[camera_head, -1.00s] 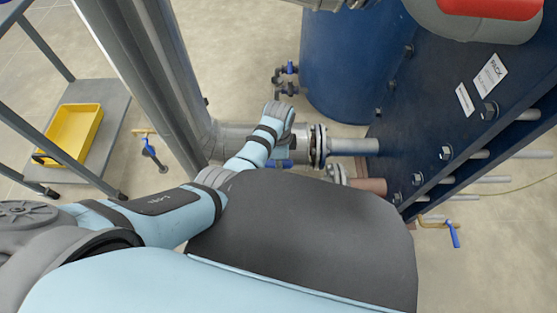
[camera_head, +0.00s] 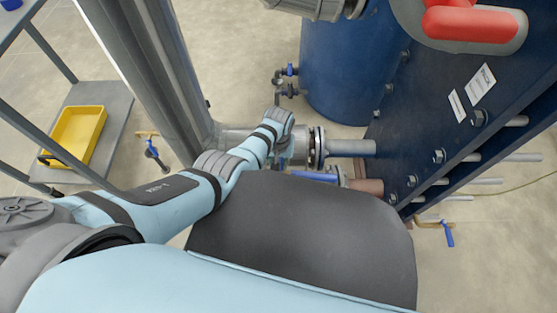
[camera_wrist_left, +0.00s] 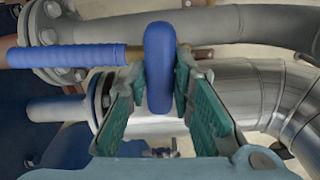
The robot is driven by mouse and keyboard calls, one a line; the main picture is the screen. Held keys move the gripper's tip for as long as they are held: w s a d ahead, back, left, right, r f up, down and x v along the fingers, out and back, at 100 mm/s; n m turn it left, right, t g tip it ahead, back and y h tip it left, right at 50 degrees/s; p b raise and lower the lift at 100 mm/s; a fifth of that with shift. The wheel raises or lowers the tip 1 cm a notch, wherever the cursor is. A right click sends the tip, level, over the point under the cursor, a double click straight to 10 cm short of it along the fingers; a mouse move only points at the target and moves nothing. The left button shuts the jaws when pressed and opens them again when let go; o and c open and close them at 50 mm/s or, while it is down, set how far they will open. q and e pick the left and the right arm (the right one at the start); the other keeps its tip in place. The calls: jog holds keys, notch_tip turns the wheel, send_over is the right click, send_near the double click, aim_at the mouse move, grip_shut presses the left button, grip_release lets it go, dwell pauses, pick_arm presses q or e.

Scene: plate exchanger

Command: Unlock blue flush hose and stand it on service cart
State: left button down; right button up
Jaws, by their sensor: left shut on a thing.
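My left gripper (camera_wrist_left: 162,95) has teal-padded fingers closed around a thick blue ring (camera_wrist_left: 159,60) in the left wrist view. The service cart (camera_head: 116,98) is at the left, with grey shelves and posts. My right gripper is not in view.
A yellow tray (camera_head: 76,136) sits on the cart's lower shelf. Steel pipe and flanges (camera_head: 318,148) are close to the gripper. The dark blue exchanger plate (camera_head: 425,130) with bolts stands right. A blue tank (camera_head: 340,65) is behind. A grey column (camera_head: 145,70) separates pipe and cart.

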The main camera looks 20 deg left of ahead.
pick_arm(q)
jog(key=n, duration=0.3)
jog(key=shift+s+d+f, duration=0.1)
jog(key=shift+s+f, duration=0.1)
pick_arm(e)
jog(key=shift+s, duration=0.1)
pick_arm(q)
jog(key=shift+r, duration=0.1)
notch_tip(320, 180, up, 4)
jog(key=p, duration=0.4)
jog(key=shift+w+r, duration=0.1)
jog(key=shift+w, duration=0.05)
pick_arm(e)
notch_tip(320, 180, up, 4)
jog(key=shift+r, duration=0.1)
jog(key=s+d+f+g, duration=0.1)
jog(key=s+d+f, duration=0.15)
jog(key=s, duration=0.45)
pick_arm(q)
notch_tip(320, 180, up, 8)
jog(key=p, duration=0.9)
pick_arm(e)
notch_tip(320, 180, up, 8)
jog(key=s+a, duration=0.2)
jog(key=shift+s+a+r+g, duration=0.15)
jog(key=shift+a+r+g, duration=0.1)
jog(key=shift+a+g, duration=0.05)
